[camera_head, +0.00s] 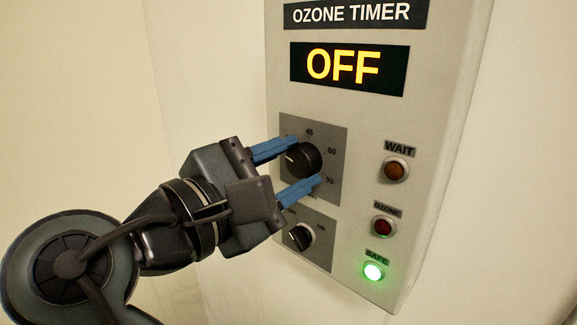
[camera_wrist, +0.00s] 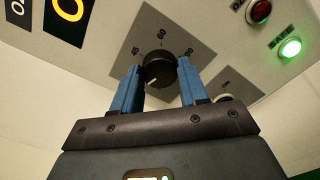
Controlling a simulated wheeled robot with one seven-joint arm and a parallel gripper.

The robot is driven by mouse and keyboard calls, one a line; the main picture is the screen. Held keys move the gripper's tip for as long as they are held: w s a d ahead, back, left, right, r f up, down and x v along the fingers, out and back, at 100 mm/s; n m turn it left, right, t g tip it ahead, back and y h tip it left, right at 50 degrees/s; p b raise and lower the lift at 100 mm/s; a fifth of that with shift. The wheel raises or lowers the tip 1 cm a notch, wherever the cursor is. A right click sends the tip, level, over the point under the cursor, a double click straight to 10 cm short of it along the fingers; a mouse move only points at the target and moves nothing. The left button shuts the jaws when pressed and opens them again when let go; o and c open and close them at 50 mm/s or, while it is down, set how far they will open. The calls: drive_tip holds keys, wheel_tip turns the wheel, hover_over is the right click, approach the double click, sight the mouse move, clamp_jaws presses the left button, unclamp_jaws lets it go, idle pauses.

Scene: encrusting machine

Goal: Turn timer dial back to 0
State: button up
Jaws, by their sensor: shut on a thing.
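The black round timer dial (camera_head: 304,159) sits on a grey plate on the front of the ozone timer box, with marks 45, 60 and another number showing around it. My gripper (camera_head: 299,163) has its two blue fingers on either side of the dial, shut on it. In the wrist view the dial (camera_wrist: 159,68) stands between the blue fingers, and its white pointer line shows toward the lower left. The marks on the side by my gripper are hidden by the fingers. The display (camera_head: 347,68) reads OFF.
A smaller black switch (camera_head: 300,236) is just below the dial, close to my lower finger. At the right are the dark WAIT lamp (camera_head: 396,169), the dark red OZONE lamp (camera_head: 383,226) and the lit green SAFE lamp (camera_head: 373,271). The wall left of the box is bare.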

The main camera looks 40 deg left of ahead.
drive_tip(key=n, duration=0.4)
drive_tip(key=shift+n, duration=0.3)
drive_tip(key=shift+f+n, duration=0.1)
drive_tip(key=shift+n, duration=2.2)
drive_tip(key=o, duration=1.1)
drive_tip(key=shift+c, duration=0.2)
drive_tip(key=s+b, duration=0.1)
drive_tip(key=s, duration=0.6)
drive_tip(key=shift+s+a, duration=0.3)
drive_tip(key=shift+s, duration=0.1)
